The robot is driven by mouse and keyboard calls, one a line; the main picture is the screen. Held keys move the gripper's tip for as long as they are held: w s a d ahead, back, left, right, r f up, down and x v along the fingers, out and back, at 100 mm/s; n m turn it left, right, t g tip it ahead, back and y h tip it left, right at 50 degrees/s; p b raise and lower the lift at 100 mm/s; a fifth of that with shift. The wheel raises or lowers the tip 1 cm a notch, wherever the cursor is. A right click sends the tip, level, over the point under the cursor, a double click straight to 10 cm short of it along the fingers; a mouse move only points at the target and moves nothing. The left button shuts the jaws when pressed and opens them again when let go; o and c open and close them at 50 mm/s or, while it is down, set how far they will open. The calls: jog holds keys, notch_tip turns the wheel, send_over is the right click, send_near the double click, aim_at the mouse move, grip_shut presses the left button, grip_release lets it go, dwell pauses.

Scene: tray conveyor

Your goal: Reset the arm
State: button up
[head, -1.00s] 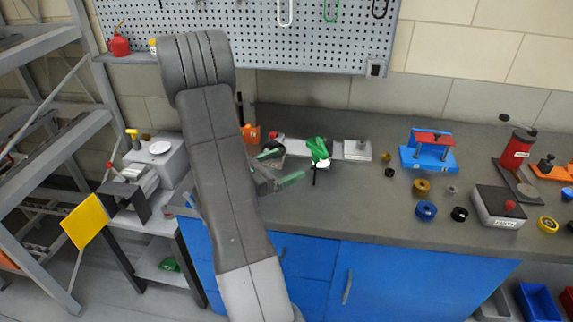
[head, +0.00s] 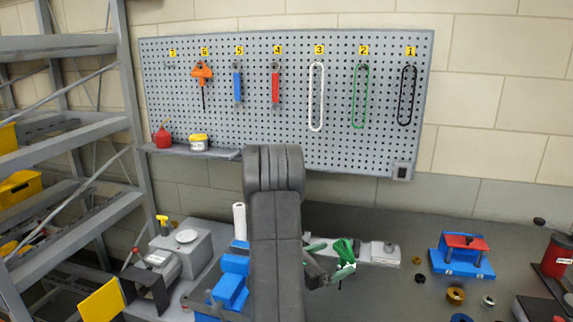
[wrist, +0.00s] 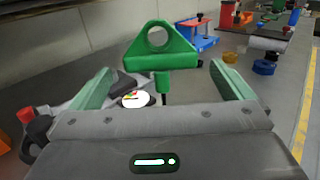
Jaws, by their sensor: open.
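My gripper (head: 330,262) is over the grey workbench, with my arm link in front of part of the view. In the wrist view my gripper (wrist: 162,78) has its two green fingers spread wide apart. A green holder with a round hole (wrist: 160,50) shows between and beyond the fingers, with a gap on each side. The same green holder (head: 344,249) shows beside my gripper in the head view.
A pegboard (head: 385,150) with numbered hanging tools is on the wall behind. A blue fixture with a red top (head: 463,262) and several small rings stand on the bench at right. A grey shelf rack (head: 70,140) is at left.

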aim_at(341, 255)
jog(key=x, duration=0.4)
jog(key=shift+d+p, duration=0.15)
jog(key=shift+p, duration=0.25)
jog(key=shift+w+f, duration=0.1)
jog(key=shift+f, duration=0.1)
jog(key=shift+r, duration=0.1)
jog(key=shift+r, duration=0.1)
